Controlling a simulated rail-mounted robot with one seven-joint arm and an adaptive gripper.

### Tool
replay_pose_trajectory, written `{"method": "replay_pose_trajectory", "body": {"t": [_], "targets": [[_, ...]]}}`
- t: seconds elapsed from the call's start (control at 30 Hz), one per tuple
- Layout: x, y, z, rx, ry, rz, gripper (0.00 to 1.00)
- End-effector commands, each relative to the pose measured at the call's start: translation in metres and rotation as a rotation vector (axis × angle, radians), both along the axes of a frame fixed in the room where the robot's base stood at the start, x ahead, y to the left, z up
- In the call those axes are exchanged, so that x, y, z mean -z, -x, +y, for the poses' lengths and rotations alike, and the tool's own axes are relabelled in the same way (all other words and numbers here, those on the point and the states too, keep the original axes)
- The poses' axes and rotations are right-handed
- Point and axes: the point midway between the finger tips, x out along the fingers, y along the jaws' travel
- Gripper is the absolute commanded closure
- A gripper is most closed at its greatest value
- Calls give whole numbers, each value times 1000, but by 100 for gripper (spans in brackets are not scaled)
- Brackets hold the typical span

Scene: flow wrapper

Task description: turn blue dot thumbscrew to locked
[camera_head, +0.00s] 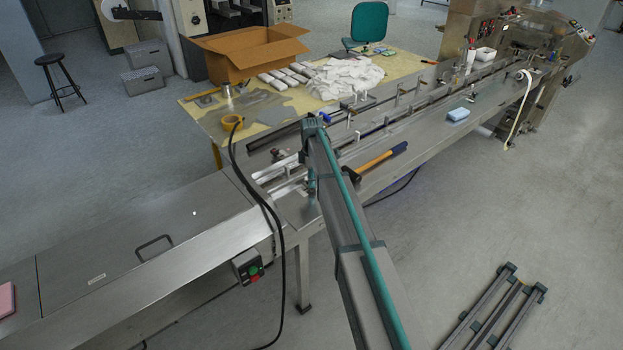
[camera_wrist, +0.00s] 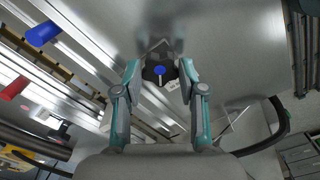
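In the wrist view a dark thumbscrew with a blue dot (camera_wrist: 159,71) sits in front of a grey metal surface, with a pale bar or slot below the dot. My gripper (camera_wrist: 160,73) has one finger on each side of it. The fingers are apart, and a narrow gap seems to show on each side of the dark knob; firm contact cannot be seen. In the head view my arm reaches down over the conveyor and hides the thumbscrew and most of the gripper.
A blue handle (camera_wrist: 42,33) and a red handle (camera_wrist: 15,84) stand by the rails in the wrist view. A black cable (camera_head: 262,205) hangs left of my arm.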

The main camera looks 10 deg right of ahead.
Motion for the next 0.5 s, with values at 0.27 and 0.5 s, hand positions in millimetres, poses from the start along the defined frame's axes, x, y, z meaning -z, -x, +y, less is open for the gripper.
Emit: {"method": "replay_pose_trajectory", "body": {"t": [0.27,0.5], "targets": [[0,0,0,1,0,0,96],[0,0,0,40,0,0,96]]}}
